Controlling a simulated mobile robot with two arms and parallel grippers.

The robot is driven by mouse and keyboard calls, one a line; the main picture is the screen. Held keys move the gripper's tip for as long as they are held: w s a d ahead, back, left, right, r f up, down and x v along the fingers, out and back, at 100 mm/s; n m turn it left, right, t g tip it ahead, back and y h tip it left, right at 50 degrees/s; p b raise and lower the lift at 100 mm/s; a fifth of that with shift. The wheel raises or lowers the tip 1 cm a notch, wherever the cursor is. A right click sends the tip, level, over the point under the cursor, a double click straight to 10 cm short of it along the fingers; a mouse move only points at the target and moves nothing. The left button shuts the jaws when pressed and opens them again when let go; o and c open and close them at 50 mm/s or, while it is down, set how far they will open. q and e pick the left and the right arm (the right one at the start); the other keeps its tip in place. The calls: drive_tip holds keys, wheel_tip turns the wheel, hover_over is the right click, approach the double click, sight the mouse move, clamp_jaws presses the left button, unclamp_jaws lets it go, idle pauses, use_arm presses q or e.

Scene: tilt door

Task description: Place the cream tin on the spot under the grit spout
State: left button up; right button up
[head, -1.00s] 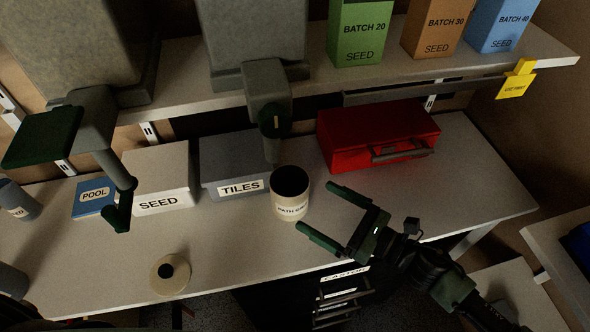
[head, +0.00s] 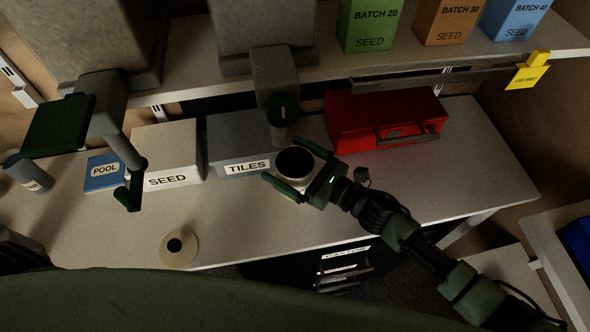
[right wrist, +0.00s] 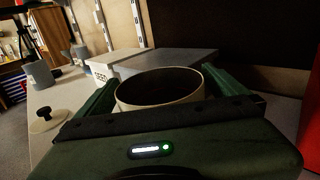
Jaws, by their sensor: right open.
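The cream tin (head: 294,165) stands upright on the bench, its dark open mouth up. In the head view its label is hidden behind a finger. A grey spout (head: 281,110) hangs from the right hopper just behind the tin; no grit label shows on it. My right gripper (head: 287,162) is open, with one finger on each side of the tin. The right wrist view shows the tin (right wrist: 160,88) between the two green fingers; whether they touch it I cannot tell. My left gripper is not in view.
Behind are a TILES box (head: 238,140), a SEED box (head: 166,153) and a red toolbox (head: 384,122). A cream disc with a dark knob (head: 178,248) lies at the front edge. A left hopper spout with a crank (head: 130,170) hangs over the bench. Bench front is mostly clear.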

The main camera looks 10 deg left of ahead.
drive_tip(key=shift+w+a, duration=0.3)
drive_tip(key=shift+a, duration=0.3)
drive_tip(key=c, duration=1.9)
drive_tip(key=shift+c, duration=0.6)
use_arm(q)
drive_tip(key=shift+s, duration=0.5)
use_arm(e)
drive_tip(key=shift+r, duration=0.1)
drive_tip(key=shift+r, duration=0.1)
